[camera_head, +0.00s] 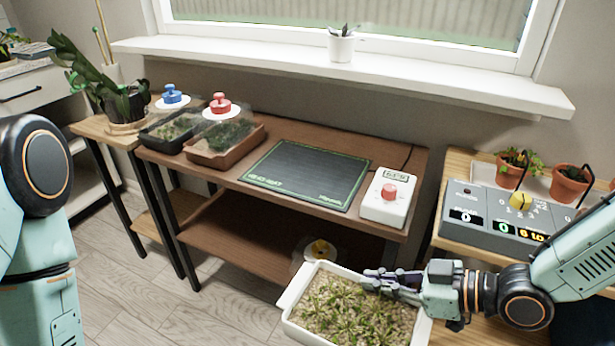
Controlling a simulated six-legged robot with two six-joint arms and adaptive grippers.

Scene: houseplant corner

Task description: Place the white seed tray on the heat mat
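The white seed tray (296,294), full of small green seedlings, is at the bottom centre, in front of the brown table. No support shows beneath it, and its near side is cut off by the frame. My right gripper (372,281) is at the tray's far right rim, its fingers shut on that edge. The dark heat mat (308,173) with a green border lies flat and bare on the brown table (285,128), behind and above the tray in the picture. My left arm shows at the left edge; its gripper is out of view.
Two lidded trays, a black one (165,142) and a brown one (215,158), stand left of the mat. A white controller (386,200) with a red knob stands right of it. A grey control box (490,212) and potted plants (570,183) are on the right table.

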